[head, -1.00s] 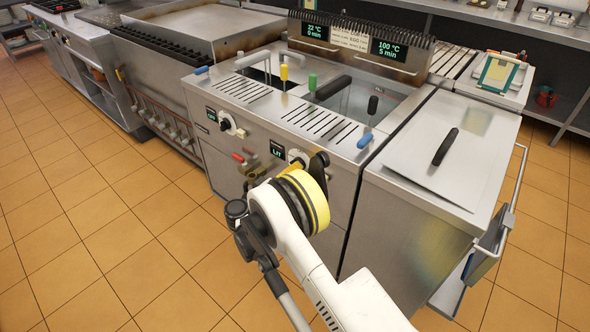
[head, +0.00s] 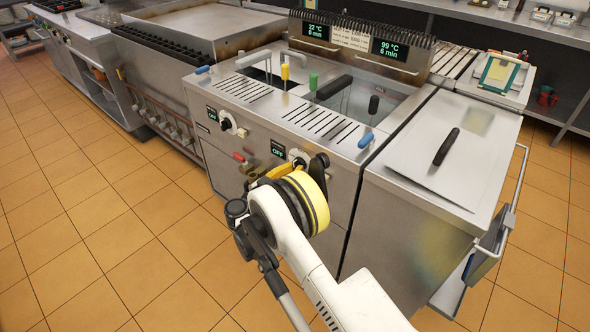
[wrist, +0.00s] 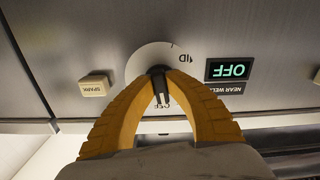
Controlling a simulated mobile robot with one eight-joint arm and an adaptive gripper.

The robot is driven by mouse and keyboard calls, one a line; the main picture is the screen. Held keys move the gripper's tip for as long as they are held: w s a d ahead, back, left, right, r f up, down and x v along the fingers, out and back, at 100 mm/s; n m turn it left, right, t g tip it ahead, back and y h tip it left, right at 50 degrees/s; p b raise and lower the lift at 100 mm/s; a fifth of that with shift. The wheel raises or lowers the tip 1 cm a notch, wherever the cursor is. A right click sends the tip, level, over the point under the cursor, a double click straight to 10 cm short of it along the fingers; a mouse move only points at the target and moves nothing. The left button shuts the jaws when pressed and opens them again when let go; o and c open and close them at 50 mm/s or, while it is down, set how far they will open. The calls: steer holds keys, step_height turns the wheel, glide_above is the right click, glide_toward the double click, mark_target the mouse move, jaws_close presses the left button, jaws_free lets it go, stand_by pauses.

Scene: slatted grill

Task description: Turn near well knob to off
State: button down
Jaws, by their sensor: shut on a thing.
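The near well knob is a black pointer on a white round dial. In the wrist view the knob (wrist: 160,88) sits between my two yellow fingers, and its pointer end faces the upside-down OFF mark on the dial. My gripper (wrist: 162,80) is shut on the knob, with fingertips at its sides. The display (wrist: 229,70) beside it, above the NEAR WELL label, reads OFF, upside down here. In the head view my gripper (head: 278,172) is at the front panel, and my wrist hides most of the knob. The display (head: 278,149) reads OFF there too.
A SPARK button (wrist: 95,86) is on the other side of the dial. A second knob (head: 226,122) and a red-handled valve (head: 240,157) are on the same panel. A lidded steel cabinet (head: 435,150) stands at right. The tiled floor in front is clear.

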steer(key=shift+m, duration=0.7)
steer(key=c, duration=1.4)
jaws_free()
steer(key=v, duration=1.2)
